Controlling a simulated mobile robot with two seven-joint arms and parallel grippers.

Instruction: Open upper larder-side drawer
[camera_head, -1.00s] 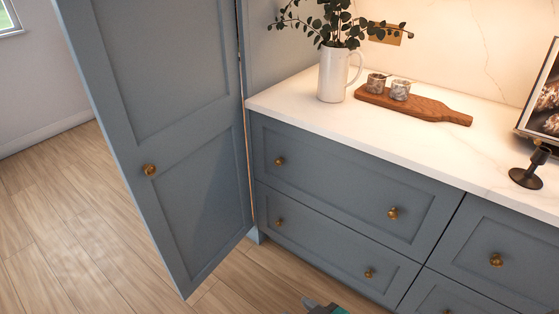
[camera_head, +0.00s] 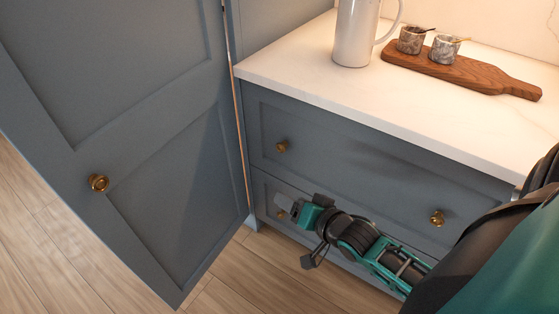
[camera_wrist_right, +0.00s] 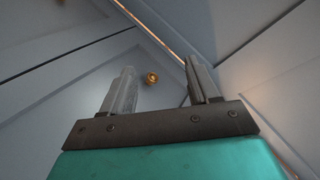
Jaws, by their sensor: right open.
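The upper larder-side drawer (camera_head: 350,165) is a blue-grey front under the white worktop, beside the open larder door. It looks shut. It has a left brass knob (camera_head: 281,146) and a right brass knob (camera_head: 437,218). My right gripper (camera_head: 284,205) is open and empty, in front of the lower drawer and below the upper drawer's left knob. In the right wrist view its two fingers (camera_wrist_right: 160,88) stand apart, with a brass knob (camera_wrist_right: 152,78) showing beyond and between them; I cannot tell which drawer it is on. My left gripper is not in view.
The larder door (camera_head: 120,130) stands open at the left, close to the drawers. The lower drawer's left knob (camera_head: 281,214) shows beside my gripper. A white jug (camera_head: 355,30) and a wooden board (camera_head: 470,72) with two small pots stand on the worktop (camera_head: 330,70).

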